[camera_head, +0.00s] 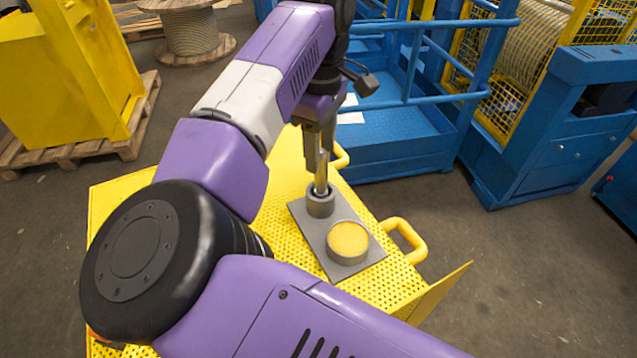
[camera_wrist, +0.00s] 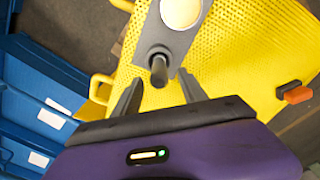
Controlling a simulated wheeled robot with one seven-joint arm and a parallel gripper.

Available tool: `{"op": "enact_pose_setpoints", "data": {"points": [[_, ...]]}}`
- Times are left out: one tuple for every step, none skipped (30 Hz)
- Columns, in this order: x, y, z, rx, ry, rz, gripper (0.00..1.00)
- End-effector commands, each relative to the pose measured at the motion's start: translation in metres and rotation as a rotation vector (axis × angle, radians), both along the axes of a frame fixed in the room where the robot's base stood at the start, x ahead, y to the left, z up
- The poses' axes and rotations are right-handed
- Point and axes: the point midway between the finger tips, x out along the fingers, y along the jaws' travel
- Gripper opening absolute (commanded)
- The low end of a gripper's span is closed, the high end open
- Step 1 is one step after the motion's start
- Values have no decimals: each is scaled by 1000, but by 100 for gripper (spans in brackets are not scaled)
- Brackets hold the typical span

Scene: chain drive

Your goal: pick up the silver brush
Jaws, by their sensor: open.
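The brush (camera_head: 321,186) stands upright in a grey round holder (camera_head: 320,205) on a grey plate. Its visible part looks silver-grey, with a yellowish strip in the head view. In the wrist view the brush (camera_wrist: 159,71) is seen nearly end-on, just beyond and between my fingertips. My gripper (camera_head: 320,162) is over the holder, pointing down, and its fingers partly hide the brush top. In the wrist view my gripper (camera_wrist: 160,84) is open, with a finger on each side of the brush's line and a visible gap to both.
A round grey pot with yellow contents (camera_head: 348,241) shares the grey plate (camera_head: 310,237) on a yellow perforated cart top (camera_head: 285,180). A yellow handle (camera_head: 405,240) sticks out at the cart's right. An orange-and-black object (camera_wrist: 297,94) lies at the cart's edge. Blue machinery (camera_head: 400,135) stands behind.

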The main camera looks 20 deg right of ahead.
Motion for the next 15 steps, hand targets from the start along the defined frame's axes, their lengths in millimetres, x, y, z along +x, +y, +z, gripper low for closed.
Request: {"op": "enact_pose_setpoints", "data": {"points": [[-1, -1, -6, -3, 3, -1, 50], [-1, -1, -9, -3, 2, -1, 50], [-1, -1, -13, -3, 2, 0, 50], [-1, -1, -16, -3, 2, -1, 50], [0, -1, -18, -3, 2, -1, 50], [0, -1, -21, -3, 2, -1, 50], [0, -1, -23, -3, 2, -1, 50], [0, -1, -27, -5, 4, -1, 50], [0, 0, -32, -5, 4, 0, 50], [0, 0, -36, -5, 5, 1, 50], [0, 0, -40, -5, 5, 1, 50], [1, 1, -45, -5, 5, 0, 50], [1, 0, -49, -5, 5, 0, 50], [1, 1, -54, -5, 4, 0, 50], [1, 0, -59, -5, 3, 0, 50]]}}
